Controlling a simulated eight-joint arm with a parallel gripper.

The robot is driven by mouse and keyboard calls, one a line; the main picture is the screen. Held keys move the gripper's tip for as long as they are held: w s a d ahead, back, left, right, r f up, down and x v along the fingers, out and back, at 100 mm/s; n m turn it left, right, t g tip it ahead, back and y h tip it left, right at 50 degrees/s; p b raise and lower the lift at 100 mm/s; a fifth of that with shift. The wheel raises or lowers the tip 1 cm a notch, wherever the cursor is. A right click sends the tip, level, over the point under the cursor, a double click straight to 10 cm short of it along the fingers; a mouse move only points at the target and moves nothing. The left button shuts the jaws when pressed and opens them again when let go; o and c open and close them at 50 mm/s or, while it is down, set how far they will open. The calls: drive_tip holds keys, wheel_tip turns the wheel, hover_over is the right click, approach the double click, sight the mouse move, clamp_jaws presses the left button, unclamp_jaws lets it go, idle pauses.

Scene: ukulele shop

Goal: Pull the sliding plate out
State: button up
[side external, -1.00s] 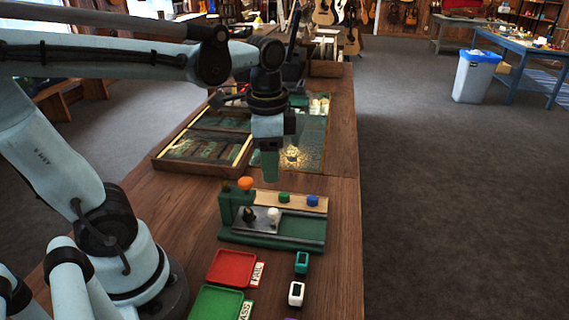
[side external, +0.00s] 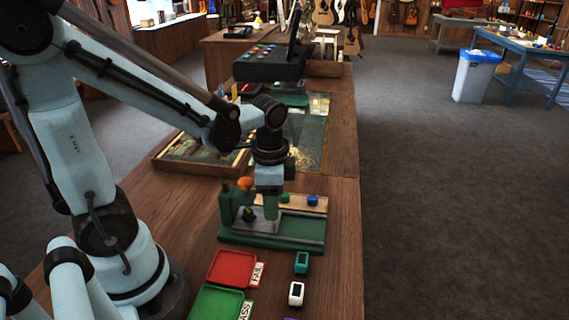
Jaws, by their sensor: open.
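A green fixture (side external: 308,230) sits on the wooden bench, with a raised block at its left end topped by an orange knob (side external: 245,183). A small grey sliding plate (side external: 240,228) lies in its channel, with a dark knob (side external: 249,214) on it. My gripper (side external: 271,213) points straight down over the plate's right part, right of the dark knob, with its fingers low. It is open. It hides the white knob on the plate; whether the fingers touch or straddle that knob I cannot tell.
A wooden strip with a green button (side external: 284,197) and a blue button (side external: 312,200) runs along the fixture's back. A red tray (side external: 232,268) and a green tray (side external: 215,303) lie in front, with small teal (side external: 302,263) and white (side external: 296,294) devices to their right.

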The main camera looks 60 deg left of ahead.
drive_tip(key=shift+f, duration=1.05)
drive_tip(key=shift+c, duration=0.4)
clamp_jaws()
drive_tip(key=shift+w, duration=0.1)
